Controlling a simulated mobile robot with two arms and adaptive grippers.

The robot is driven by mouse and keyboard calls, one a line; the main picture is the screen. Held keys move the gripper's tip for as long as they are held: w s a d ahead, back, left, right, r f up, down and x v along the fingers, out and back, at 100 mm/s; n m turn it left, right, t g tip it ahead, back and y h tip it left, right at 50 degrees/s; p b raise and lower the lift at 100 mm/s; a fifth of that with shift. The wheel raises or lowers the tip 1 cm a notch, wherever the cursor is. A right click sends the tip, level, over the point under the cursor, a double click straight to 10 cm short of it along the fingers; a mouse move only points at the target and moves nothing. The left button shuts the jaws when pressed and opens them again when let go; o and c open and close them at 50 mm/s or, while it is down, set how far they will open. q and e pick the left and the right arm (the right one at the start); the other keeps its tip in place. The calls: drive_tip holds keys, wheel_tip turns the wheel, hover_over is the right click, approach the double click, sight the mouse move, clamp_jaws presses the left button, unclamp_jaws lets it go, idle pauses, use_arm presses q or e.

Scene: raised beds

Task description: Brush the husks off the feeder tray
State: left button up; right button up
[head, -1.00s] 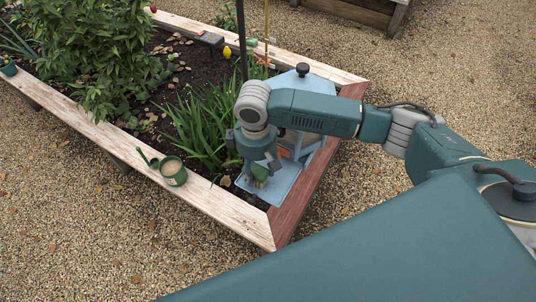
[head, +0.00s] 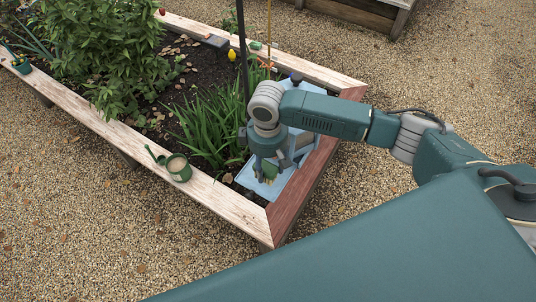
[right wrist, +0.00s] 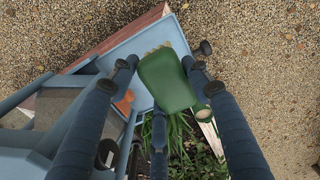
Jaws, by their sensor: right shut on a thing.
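The light-blue feeder tray (head: 249,182) lies at the near corner of the raised bed, and it also shows in the right wrist view (right wrist: 139,43). My right gripper (head: 266,174) is over the tray, pointing down. It is shut on a green brush (right wrist: 165,80), whose tan bristles point toward the tray's outer rim; whether they touch the tray I cannot tell. The blue feeder body (head: 304,139) stands behind the gripper, partly hidden by my arm. An orange patch (right wrist: 125,102) shows beside the brush. I cannot make out separate husks. My left gripper is not in view.
A green watering can (head: 178,167) stands on the pale bed edge left of the tray. A dark pole (head: 243,55) and green leafy plants (head: 210,125) rise close behind the gripper. Gravel (head: 130,240) in front of the bed is clear.

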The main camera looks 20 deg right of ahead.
sight(268, 163)
drive_tip(key=shift+d+r+p, duration=0.1)
drive_tip(key=shift+r+p, duration=0.25)
drive_tip(key=shift+r, duration=0.3)
drive_tip(key=shift+r+p, duration=0.4)
drive_tip(key=shift+r, duration=0.45)
drive_tip(key=shift+s+r, duration=0.1)
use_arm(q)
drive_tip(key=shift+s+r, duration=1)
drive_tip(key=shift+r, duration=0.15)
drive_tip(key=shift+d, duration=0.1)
